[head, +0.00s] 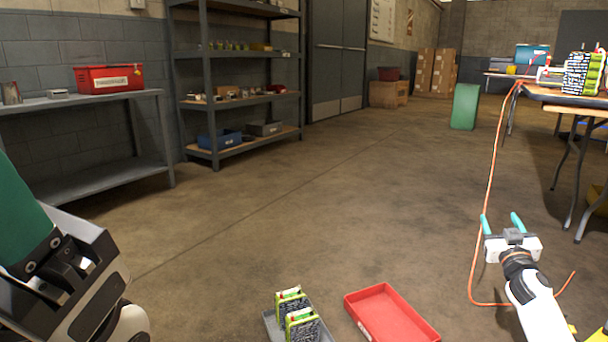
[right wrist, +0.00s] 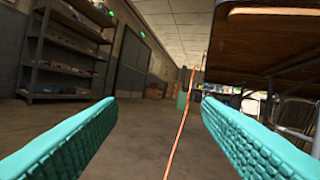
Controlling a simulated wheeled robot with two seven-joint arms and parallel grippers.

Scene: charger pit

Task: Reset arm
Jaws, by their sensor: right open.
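My right gripper (head: 502,222) is in the lower right of the head view, with its teal fingers apart and pointing away over the floor. In the right wrist view both fingers (right wrist: 160,118) frame an empty gap, with floor and an orange cable behind. Nothing is held. Part of my left arm fills the lower left of the head view. My left gripper does not show. A grey tray (head: 270,322) with two green-edged circuit-board modules (head: 296,312) is at the bottom middle, partly cut off. An empty red tray (head: 390,315) is beside it on the right.
An orange cable (head: 489,180) runs from the right-hand table (head: 565,97) down to the floor near my right gripper. The middle floor is clear.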

